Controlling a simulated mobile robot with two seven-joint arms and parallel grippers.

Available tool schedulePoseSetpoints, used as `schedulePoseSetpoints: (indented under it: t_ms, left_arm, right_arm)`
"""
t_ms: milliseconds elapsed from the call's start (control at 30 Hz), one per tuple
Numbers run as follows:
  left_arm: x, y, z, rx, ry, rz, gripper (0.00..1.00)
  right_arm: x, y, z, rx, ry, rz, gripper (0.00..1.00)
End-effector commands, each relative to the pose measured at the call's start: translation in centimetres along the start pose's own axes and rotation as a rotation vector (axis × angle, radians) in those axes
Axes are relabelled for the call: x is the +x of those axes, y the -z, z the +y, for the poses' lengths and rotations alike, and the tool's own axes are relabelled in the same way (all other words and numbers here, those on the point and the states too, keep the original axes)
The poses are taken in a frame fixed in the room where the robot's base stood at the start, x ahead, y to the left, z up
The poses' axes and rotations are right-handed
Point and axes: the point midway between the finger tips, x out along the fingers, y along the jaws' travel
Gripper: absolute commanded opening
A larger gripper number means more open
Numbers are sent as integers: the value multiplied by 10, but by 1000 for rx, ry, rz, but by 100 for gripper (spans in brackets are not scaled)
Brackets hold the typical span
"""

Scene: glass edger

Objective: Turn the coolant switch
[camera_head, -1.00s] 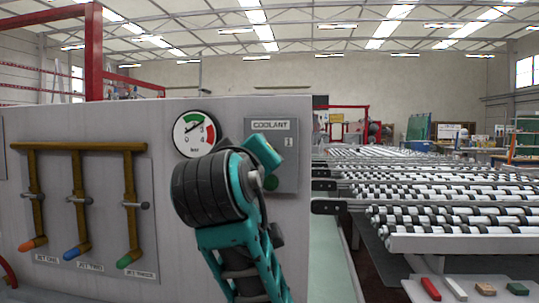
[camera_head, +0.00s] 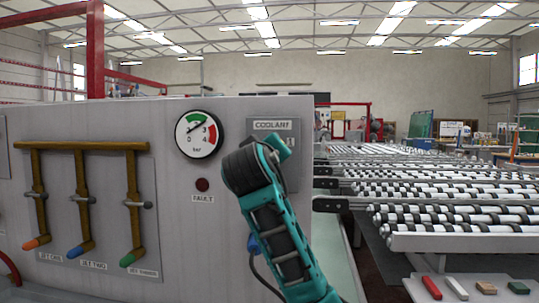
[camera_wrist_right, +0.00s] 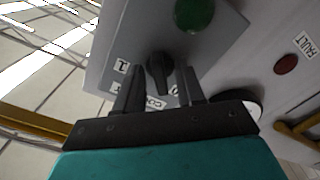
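The coolant panel (camera_head: 292,168) is a grey plate with a COOLANT label (camera_head: 272,125). My right arm covers much of it in the head view. In the right wrist view, the panel (camera_wrist_right: 120,40) appears roughly upside down, and the black coolant switch (camera_wrist_right: 159,74) lies between the two fingers of my right gripper (camera_wrist_right: 159,88). The fingers are open, with a gap visible on each side of the knob. The label "1" is left of the knob; the zero mark is partly hidden by a finger. A green button (camera_wrist_right: 192,13) is above the knob there. My left gripper is not in view.
A pressure gauge (camera_head: 198,134) and red fault lamp (camera_head: 202,185) are left of the panel. Farther left are the jet levers with orange, blue (camera_head: 75,252) and green tips. A roller conveyor (camera_head: 440,215) extends at right.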

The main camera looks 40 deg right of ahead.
Motion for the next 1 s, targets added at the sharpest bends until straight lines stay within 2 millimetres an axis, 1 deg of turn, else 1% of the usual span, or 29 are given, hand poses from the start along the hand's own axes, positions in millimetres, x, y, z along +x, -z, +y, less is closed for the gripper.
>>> schedulePoseSetpoints:
  t_ms: [133,167,533,833,1000]
  left_arm:
    - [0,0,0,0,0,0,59]
    - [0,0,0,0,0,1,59]
    - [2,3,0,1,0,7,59]
    - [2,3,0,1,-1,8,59]
    - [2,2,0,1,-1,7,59]
  right_arm:
    - [0,0,0,0,0,0,38]
    - [0,0,0,0,0,0,36]
    - [0,0,0,-1,0,0,1]
    - [-1,0,0,6,0,0,0]
    - [-1,0,-1,47,0,0,0]
